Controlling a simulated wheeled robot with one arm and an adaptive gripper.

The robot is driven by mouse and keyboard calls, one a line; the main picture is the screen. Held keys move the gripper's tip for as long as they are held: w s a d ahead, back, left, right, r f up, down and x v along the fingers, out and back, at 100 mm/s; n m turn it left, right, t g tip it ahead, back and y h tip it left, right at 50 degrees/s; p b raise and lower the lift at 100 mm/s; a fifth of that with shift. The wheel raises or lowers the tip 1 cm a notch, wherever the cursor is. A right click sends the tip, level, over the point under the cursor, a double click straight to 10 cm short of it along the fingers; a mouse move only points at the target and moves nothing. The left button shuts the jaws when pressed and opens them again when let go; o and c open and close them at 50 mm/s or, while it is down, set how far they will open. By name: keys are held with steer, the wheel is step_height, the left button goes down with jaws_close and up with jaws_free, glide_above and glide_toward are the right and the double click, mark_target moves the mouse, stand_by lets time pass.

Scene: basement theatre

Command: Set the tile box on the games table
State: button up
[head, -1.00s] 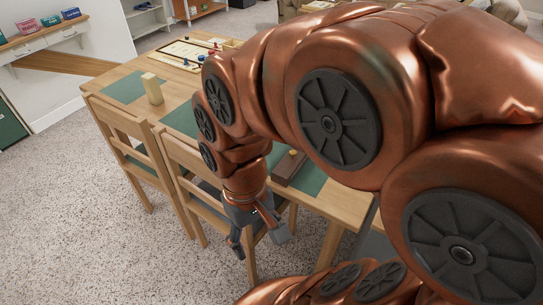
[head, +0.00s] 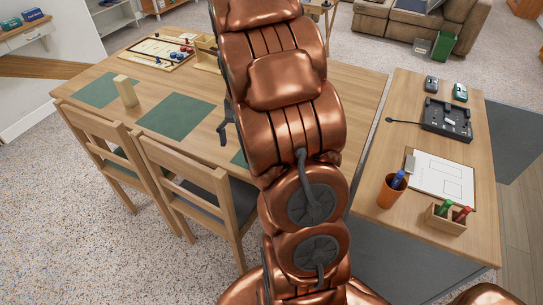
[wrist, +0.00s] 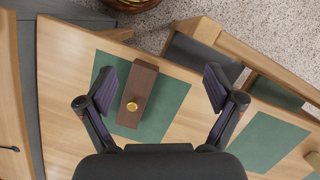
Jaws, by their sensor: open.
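The games table (head: 335,85) is pale wood with green mats. A dark brown box with a gold knob (wrist: 145,78), which looks like the tile box, lies on a green mat (wrist: 172,108) near the table edge. In the wrist view it shows between my open fingers, closer to the left one; its height gap from them is hard to judge. My gripper (wrist: 160,85) is open and holds nothing. In the head view my arm hides the box and most of the gripper; only a dark finger (head: 227,125) shows over the table.
Two wooden chairs (head: 205,185) stand at the table's near side. A pale upright block (head: 126,91) and a game board (head: 156,53) are on the table. A side table (head: 470,150) at right bears an orange cup (head: 391,191), clipboard (head: 440,177) and pen box (head: 445,222).

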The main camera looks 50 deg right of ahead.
steer(key=w+d+f+m, duration=0.1)
steer(key=d+f, duration=0.2)
steer(key=d, duration=0.2)
steer(key=w+d+f+m+y+p, duration=0.1)
steer(key=d+f+m, duration=0.1)
steer(key=d, duration=0.3)
steer(key=d+f+m+t, duration=0.1)
steer(key=d+f, duration=0.3)
steer(key=d, duration=0.2)
steer(key=shift+w+f+m+y+p, duration=0.25)
steer(key=shift+w+m+y+p, duration=0.05)
steer(key=shift+w+y+p, duration=0.1)
steer(key=shift+d+p+x, duration=0.15)
steer(key=shift+p+x, duration=0.65)
steer(key=shift+x, duration=1.15)
steer(key=shift+d+p+x, duration=0.1)
steer(key=shift+p+x, duration=0.7)
steer(key=shift+x, duration=1.2)
steer(key=shift+w+f, duration=0.1)
steer(key=c, duration=1.6)
